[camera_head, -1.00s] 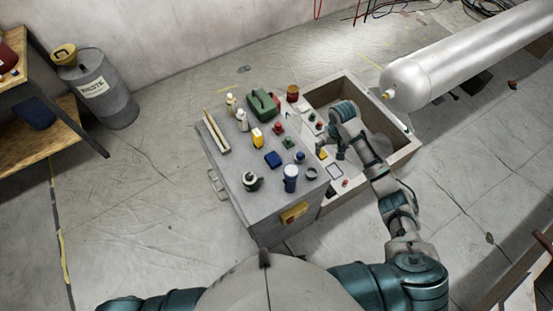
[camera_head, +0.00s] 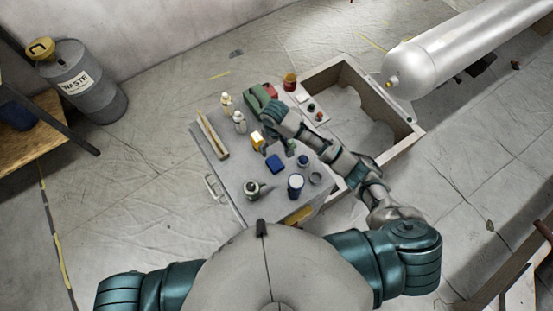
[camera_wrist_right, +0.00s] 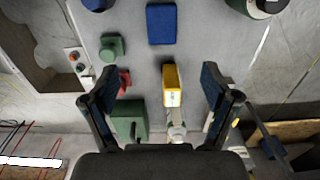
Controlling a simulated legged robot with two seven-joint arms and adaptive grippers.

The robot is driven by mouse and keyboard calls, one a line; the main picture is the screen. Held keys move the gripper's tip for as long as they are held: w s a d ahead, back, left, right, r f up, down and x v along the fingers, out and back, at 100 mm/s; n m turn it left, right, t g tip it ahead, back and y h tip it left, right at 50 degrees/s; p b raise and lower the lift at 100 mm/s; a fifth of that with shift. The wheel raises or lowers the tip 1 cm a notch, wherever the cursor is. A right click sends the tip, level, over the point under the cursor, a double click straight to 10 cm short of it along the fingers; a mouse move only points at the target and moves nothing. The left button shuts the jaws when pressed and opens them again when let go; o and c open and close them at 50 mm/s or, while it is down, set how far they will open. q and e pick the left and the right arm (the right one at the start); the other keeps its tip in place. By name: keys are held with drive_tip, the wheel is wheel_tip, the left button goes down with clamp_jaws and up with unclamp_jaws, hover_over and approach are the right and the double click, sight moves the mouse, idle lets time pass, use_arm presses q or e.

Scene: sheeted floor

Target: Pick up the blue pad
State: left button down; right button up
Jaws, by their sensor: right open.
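The blue pad (camera_head: 275,164) lies flat on top of the grey cabinet (camera_head: 233,178), among small items. In the right wrist view the blue pad (camera_wrist_right: 161,23) is at the top centre, beyond the fingertips. My right gripper (camera_head: 277,143) is over the cabinet top, just behind the pad in the head view. Its two fingers are spread and empty in the wrist view (camera_wrist_right: 158,76), with a yellow item (camera_wrist_right: 172,84) below the gap between them. My left gripper is out of view.
A green box (camera_wrist_right: 130,118) and green block (camera_wrist_right: 112,47) lie close by. An open-topped box (camera_head: 405,143) adjoins the cabinet on the right.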

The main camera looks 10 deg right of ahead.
hover_over(276, 163)
drive_tip(key=a, duration=0.2)
drive_tip(key=f, duration=0.8)
drive_tip(key=shift+w+a, duration=0.1)
drive_tip(key=shift+w, duration=0.1)
drive_tip(key=d+f, duration=0.2)
drive_tip(key=f, duration=0.1)
drive_tip(key=shift+s+d+f+b, duration=0.1)
drive_tip(key=shift+b, duration=0.2)
wheel_tip(276, 163, down, 4)
drive_tip(key=shift+r, duration=0.25)
drive_tip(key=shift+a+f, duration=0.15)
drive_tip(key=shift+a, duration=0.45)
drive_tip(key=c, duration=0.3)
drive_tip(key=shift+d, duration=0.2)
drive_tip(key=c, duration=0.8)
drive_tip(key=shift+d, duration=0.2)
drive_tip(key=shift+c, duration=0.7)
drive_tip(key=shift+d, duration=0.2)
drive_tip(key=r, duration=0.9)
drive_tip(key=shift+a+r+p, duration=0.1)
drive_tip(key=shift+a+p, duration=0.25)
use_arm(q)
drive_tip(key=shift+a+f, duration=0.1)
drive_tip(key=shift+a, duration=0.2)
use_arm(e)
drive_tip(key=shift+d+r, duration=0.15)
drive_tip(key=shift+r, duration=0.3)
